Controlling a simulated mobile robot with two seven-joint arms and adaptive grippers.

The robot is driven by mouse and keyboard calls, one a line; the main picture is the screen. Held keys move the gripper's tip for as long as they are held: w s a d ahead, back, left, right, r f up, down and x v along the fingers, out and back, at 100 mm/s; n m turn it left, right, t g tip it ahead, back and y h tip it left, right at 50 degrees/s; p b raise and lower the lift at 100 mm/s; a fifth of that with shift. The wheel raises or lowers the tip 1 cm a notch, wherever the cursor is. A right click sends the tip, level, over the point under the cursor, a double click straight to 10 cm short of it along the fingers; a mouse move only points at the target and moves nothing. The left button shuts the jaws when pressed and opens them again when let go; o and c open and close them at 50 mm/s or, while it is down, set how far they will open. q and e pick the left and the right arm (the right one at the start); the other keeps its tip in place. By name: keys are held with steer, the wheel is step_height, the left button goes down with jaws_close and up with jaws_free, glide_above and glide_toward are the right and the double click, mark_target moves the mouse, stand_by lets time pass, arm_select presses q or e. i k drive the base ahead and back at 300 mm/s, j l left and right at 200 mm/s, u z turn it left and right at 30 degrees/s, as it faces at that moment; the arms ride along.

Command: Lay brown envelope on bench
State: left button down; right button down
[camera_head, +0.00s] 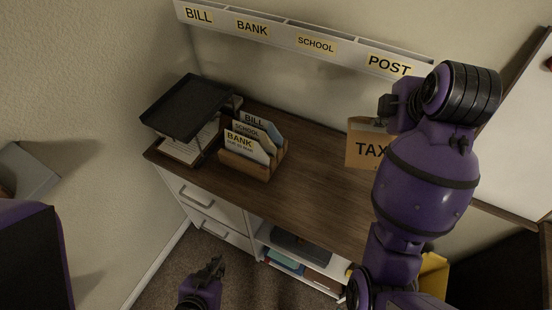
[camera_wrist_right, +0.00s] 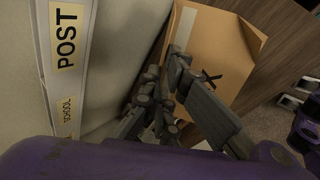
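The brown envelope (camera_head: 362,153), marked TAX, is upright above the right part of the dark wooden bench top (camera_head: 305,190). My right gripper (camera_head: 385,108) is at its upper right edge, partly hidden by my own arm. In the right wrist view, the fingers (camera_wrist_right: 172,72) are closed on the edge of the envelope (camera_wrist_right: 222,45). My left gripper (camera_head: 214,268) is empty and low in front of the bench, away from the envelope. Its fingers are small and dark, so their opening is unclear.
A wall rack (camera_head: 300,38) labelled BILL, BANK, SCHOOL and POST runs above the bench. A black tray stand (camera_head: 187,105) and a wooden letter holder (camera_head: 245,165) with several envelopes stand at the left. The bench middle is clear. A whiteboard (camera_head: 515,130) is at the right.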

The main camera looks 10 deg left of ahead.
mark_target(337, 209)
steer(key=k+j, duration=0.2)
steer(key=j, duration=0.15)
steer(key=k+j+z, duration=0.1)
steer(key=j, duration=0.3)
steer(key=k+j, duration=0.5)
steer(key=j, duration=0.2)
steer(key=j+z, duration=0.05)
